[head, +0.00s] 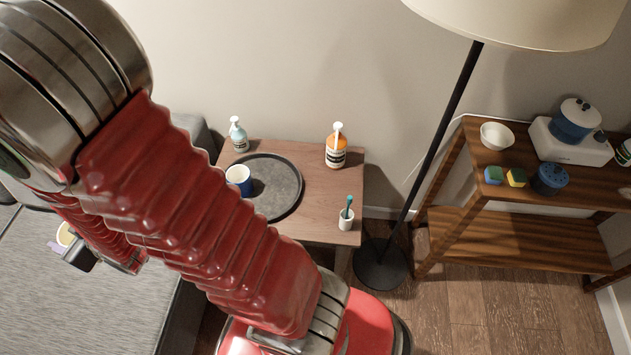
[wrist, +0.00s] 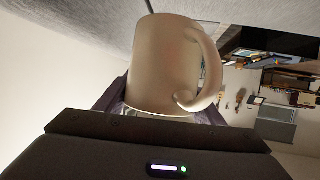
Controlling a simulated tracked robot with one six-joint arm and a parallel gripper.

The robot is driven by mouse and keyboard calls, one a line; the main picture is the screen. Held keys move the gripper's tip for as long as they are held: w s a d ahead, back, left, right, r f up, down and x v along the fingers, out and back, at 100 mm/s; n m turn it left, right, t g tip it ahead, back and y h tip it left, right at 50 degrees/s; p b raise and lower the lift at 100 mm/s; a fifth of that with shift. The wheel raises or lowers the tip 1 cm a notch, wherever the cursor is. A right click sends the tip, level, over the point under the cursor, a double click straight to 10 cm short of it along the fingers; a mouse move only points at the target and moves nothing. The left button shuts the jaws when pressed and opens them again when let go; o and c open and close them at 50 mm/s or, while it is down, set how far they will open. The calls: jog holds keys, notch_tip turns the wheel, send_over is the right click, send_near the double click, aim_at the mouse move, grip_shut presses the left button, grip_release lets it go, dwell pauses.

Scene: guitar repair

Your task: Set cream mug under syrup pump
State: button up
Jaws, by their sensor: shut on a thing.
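My gripper (wrist: 160,118) is shut on the cream mug (wrist: 165,62), which fills the middle of the wrist view with its handle to the right. In the head view the cream mug (head: 65,234) shows only in part at the far left, beside my arm and over the grey sofa. An amber bottle with a white pump (head: 336,152) stands upright at the back right of the small wooden table (head: 322,190). A pale blue pump bottle (head: 239,138) stands at the table's back left. I cannot tell from labels which one holds syrup.
A round dark tray (head: 284,184) on the table carries a blue mug (head: 239,179). A small white cup with a toothbrush (head: 346,218) stands at the front right. A floor lamp (head: 446,120) and a wooden shelf (head: 482,158) are to the right. The tabletop before the amber bottle is clear.

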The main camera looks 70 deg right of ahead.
jog(key=shift+d, duration=0.1)
jog(key=w+d+m+g+h, duration=0.15)
jog(key=d+m+h, duration=0.25)
jog(key=d, duration=0.6)
jog(key=w+d+r+m+g+h, duration=0.1)
jog(key=d+m+g+h, duration=0.15)
jog(key=d, duration=0.75)
jog(key=w+d+m+g+h, duration=0.15)
jog(key=d+m+h, duration=0.25)
jog(key=d, duration=0.7)
jog(key=s+d+f+m+g+h, duration=0.2)
jog(key=s+d+m+g, duration=0.25)
jog(key=d, duration=0.35)
jog(key=s+d+f+m+g+h, duration=0.1)
jog(key=s+d+f+m+g, duration=0.15)
jog(key=s+d+g, duration=0.4)
jog(key=s+d+f+m+g+y, duration=0.1)
jog(key=s+d+f+m+g, duration=0.25)
jog(key=s+d+m, duration=0.35)
jog(key=s+a+f+m+g+y, duration=0.2)
jog(key=s+f+m+g+y, duration=0.4)
jog(key=s+f, duration=0.6)
jog(key=s+m+y, duration=0.2)
jog(key=s+y, duration=0.1)
jog(key=s, duration=0.1)
jog(key=shift+s+f+g, duration=0.15)
jog(key=shift+f+g, duration=0.05)
jog(key=shift+g, duration=0.2)
jog(key=shift+m, duration=0.25)
